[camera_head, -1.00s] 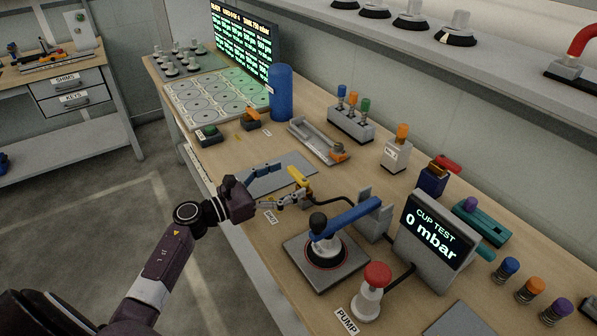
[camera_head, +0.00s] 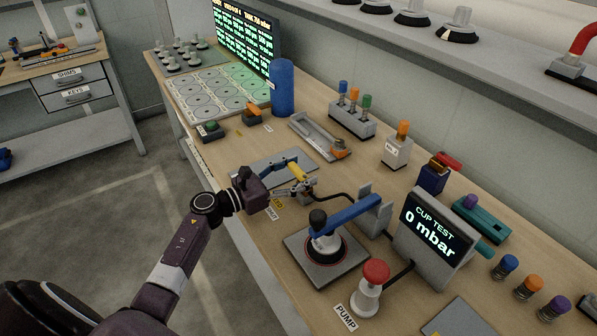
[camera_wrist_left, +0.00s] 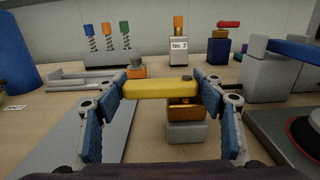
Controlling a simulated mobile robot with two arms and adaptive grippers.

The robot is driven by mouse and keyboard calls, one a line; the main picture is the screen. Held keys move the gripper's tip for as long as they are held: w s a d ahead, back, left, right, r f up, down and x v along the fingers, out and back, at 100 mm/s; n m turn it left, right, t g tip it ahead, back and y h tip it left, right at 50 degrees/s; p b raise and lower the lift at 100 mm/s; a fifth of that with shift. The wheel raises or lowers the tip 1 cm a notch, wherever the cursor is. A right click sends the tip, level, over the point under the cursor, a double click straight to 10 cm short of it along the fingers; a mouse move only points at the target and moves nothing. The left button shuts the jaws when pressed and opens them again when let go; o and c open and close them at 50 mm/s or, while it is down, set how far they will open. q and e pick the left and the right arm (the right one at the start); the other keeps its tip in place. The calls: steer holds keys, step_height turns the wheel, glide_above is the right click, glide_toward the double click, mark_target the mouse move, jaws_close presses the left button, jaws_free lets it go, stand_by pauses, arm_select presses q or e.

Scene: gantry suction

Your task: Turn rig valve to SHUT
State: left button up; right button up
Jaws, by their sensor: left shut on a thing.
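The rig valve has a yellow bar handle (camera_head: 298,172) on a small brass body, near the bench's front edge. In the left wrist view the handle (camera_wrist_left: 160,89) lies crosswise between my fingertips, with the brass body (camera_wrist_left: 185,109) on a grey block (camera_wrist_left: 187,133) below it. My left gripper (camera_head: 290,178) is shut on the handle, a blue-padded finger at each end; it fills the wrist view's middle (camera_wrist_left: 163,90). A SHUT label (camera_head: 270,213) and a yellow label (camera_head: 278,203) lie on the bench in front of the valve. My right gripper is out of view.
The cup test stand (camera_head: 327,257) with its blue lever (camera_head: 348,214) is close to the right of the valve. A grey plate (camera_head: 262,172) lies left of the valve.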

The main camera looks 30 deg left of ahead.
arm_select(q)
steer(key=c, duration=0.4)
steer(key=n+t+y+p, duration=0.1)
steer(key=y, duration=0.1)
steer(key=n+y+p, duration=0.1)
steer(key=y, duration=0.1)
steer(key=shift+s+r+n+t, duration=0.1)
steer(key=shift+s+n+t, duration=0.25)
steer(key=shift+n+t, duration=0.05)
steer(key=n+y, duration=0.1)
steer(key=y, duration=0.1)
steer(key=n+y+p, duration=0.1)
steer(key=y, duration=0.1)
steer(key=shift+s+n+t, duration=0.3)
steer(key=shift+s, duration=0.05)
steer(key=n+y, duration=0.1)
steer(key=y, duration=0.1)
steer(key=n+y, duration=0.1)
steer(key=shift+s+y, duration=0.3)
steer(key=shift+y, duration=0.1)
steer(key=shift+s+n+g+y, duration=0.15)
steer(key=shift+n+g+y, duration=0.15)
steer(key=shift+n+y, duration=0.5)
steer(key=shift+s+n+g+y, duration=0.15)
steer(key=shift+n+g+y, duration=0.15)
steer(key=shift+n+y, duration=0.5)
steer(key=shift+s+a+y, duration=0.1)
steer(key=shift+y, duration=0.4)
steer(key=o, duration=1.7)
